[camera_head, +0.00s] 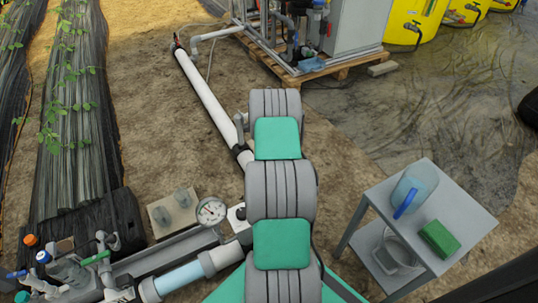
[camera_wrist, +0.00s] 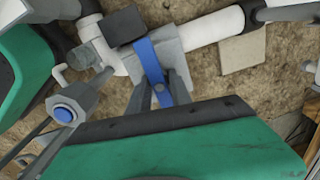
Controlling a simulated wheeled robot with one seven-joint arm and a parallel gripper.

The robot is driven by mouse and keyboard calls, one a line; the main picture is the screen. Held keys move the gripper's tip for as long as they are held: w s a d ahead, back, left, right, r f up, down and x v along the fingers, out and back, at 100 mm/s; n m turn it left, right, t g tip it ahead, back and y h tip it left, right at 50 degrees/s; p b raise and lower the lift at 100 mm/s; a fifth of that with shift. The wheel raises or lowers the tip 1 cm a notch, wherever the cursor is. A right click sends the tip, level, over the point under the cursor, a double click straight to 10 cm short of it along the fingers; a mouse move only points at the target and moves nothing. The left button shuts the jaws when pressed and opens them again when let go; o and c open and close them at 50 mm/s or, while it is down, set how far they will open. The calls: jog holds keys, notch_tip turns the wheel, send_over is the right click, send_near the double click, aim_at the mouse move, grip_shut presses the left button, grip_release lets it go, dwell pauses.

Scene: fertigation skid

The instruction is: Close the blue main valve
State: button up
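In the wrist view, a blue lever (camera_wrist: 150,62) slants across a grey valve body on the white pipe; I take it to be the main valve's handle. My gripper (camera_wrist: 160,78) has its two grey fingers apart, with the lever's lower part between them. Some space shows beside the lever; whether either finger touches it is not clear. In the head view my arm covers the middle, and my gripper and this lever are hidden behind it.
A pressure gauge (camera_head: 211,211) stands on the pipework at lower left, near a green-handled valve (camera_head: 97,257) and capped fittings. A skid on a pallet (camera_head: 335,68) stands at the back.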

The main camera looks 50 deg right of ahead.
jog(key=o, duration=0.4)
jog(key=shift+s+a+f, duration=0.15)
jog(key=shift+a+f, duration=0.35)
jog(key=shift+a, duration=0.05)
jog(key=shift+o, duration=0.2)
jog(key=r+p, duration=0.2)
jog(key=r, duration=0.1)
jog(key=r+p, duration=0.2)
jog(key=r, duration=0.2)
jog(key=r+p, duration=0.2)
jog(key=r, duration=0.2)
jog(key=shift+d+p, duration=0.3)
jog(key=shift+d, duration=0.05)
jog(key=shift+f, duration=0.15)
jog(key=shift+w, duration=0.2)
